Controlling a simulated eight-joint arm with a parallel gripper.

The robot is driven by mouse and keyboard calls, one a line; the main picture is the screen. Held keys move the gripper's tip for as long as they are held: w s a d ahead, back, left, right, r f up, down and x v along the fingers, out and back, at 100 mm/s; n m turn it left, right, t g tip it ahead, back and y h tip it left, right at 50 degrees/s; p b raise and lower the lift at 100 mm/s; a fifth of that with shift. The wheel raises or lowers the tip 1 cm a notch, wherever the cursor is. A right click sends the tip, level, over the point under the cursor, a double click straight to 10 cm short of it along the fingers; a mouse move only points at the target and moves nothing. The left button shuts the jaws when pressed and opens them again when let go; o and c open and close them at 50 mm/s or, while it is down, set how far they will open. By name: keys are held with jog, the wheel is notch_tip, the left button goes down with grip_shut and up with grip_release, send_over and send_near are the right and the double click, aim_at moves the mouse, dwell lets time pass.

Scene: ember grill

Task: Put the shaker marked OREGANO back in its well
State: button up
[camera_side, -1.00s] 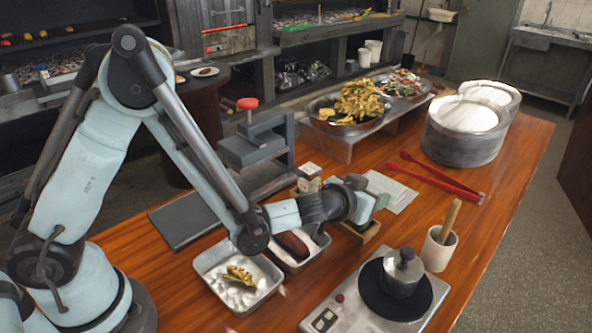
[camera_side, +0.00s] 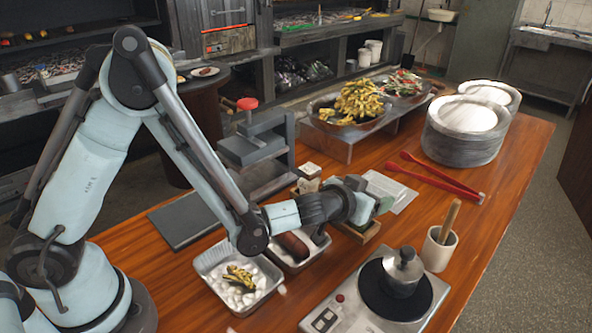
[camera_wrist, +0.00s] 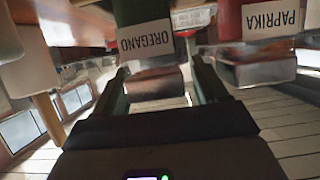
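The OREGANO shaker (camera_wrist: 147,40) shows in the wrist view with its label upside down, between the two fingers of my gripper (camera_wrist: 160,82). The fingers lie along both its sides and appear to be shut on it. In the side view my gripper (camera_side: 378,207) is above a small wooden rack (camera_side: 358,232), and the shaker is mostly hidden by the wrist. A shaker marked PAPRIKA (camera_wrist: 270,22) is just right of it in the wrist view. The empty well cannot be made out.
A hot plate with a lidded pot (camera_side: 402,272) stands in front of the rack, with a white utensil crock (camera_side: 438,248) beside it. Metal trays (camera_side: 215,262) of food lie left. Red tongs (camera_side: 440,178) and stacked plates (camera_side: 463,140) are behind right.

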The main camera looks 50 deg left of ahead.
jog(key=shift+o, duration=0.3)
jog(key=shift+s, duration=0.1)
jog(key=v, duration=1.1)
jog(key=shift+s+r, duration=0.2)
jog(key=shift+s, duration=0.1)
jog(key=s+a+r+g, duration=0.3)
jog(key=s+a+g, duration=0.3)
jog(key=s+a, duration=0.4)
jog(key=a, duration=0.4)
jog(key=shift+s+r+g, duration=0.2)
jog(key=shift+r+g, duration=0.1)
jog(key=shift+r, duration=0.05)
